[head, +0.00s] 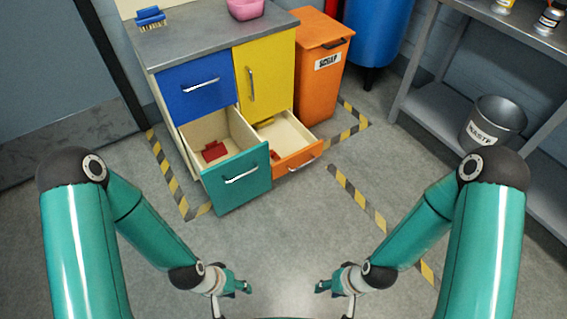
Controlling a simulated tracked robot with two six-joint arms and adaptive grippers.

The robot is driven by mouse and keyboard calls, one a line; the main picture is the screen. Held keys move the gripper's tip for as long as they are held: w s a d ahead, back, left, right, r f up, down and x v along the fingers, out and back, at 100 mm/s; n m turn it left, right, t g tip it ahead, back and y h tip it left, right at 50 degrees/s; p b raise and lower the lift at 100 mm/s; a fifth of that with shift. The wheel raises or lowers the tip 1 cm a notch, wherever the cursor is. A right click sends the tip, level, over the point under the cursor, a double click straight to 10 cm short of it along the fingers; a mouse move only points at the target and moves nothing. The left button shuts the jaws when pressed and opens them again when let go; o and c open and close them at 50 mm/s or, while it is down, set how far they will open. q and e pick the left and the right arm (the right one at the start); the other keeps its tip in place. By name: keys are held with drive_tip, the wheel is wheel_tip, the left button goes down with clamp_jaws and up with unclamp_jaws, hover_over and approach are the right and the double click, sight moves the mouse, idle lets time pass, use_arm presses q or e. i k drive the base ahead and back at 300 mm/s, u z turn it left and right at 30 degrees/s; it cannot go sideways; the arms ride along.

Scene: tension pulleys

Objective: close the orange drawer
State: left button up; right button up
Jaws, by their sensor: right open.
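The orange drawer (299,159) is pulled out at the lower right of the cabinet, with a light handle on its front and a yellow and a red item inside. Beside it on the left, the teal drawer (238,186) is also pulled out, further forward, with a red item inside. My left gripper (232,300) is low at the bottom of the view, in front of and well apart from the drawers; its jaws are too small and cropped to judge. My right gripper (334,300) is at the bottom centre, open, and touches neither drawer.
The cabinet has a blue drawer (198,84) and a yellow door (264,75), both shut. An orange scrap bin (318,75) stands right of it. A shelf with a waste bucket (493,122) is at the right. The floor between my arms and the drawers is clear.

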sight(296, 148)
drive_tip(key=u, duration=0.05)
drive_tip(key=k, duration=0.75)
drive_tip(key=z, duration=0.3)
drive_tip(key=i, duration=1.65)
drive_tip(key=u, duration=0.7)
